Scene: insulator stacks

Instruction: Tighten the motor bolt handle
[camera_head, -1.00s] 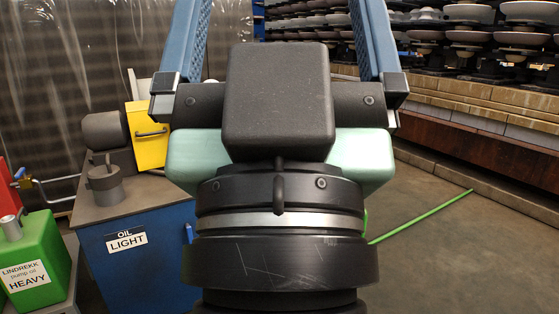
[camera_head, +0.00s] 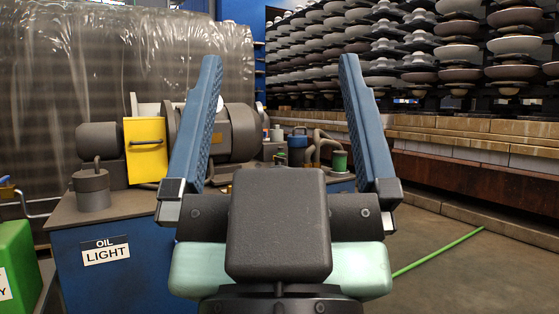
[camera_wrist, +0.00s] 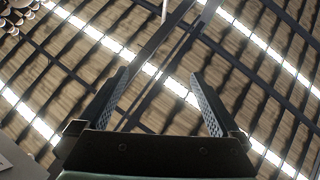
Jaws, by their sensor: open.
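A large grey-brown motor (camera_head: 232,132) stands on the blue "OIL LIGHT" unit in the head view, left of centre. My left finger hides part of it. I cannot make out a bolt handle on it for certain. My gripper (camera_head: 279,64) is in front of the motor, nearer to me. Its two blue fingers point up, wide apart, with nothing between them. In the wrist view the open gripper (camera_wrist: 159,75) faces the roof, and the motor does not show there.
The blue oil unit (camera_head: 100,255) carries a yellow box (camera_head: 146,150) and a small grey cylinder (camera_head: 91,190). Racks of insulator stacks (camera_head: 460,55) line the right. Open floor (camera_head: 440,275) lies at right, crossed by a green line.

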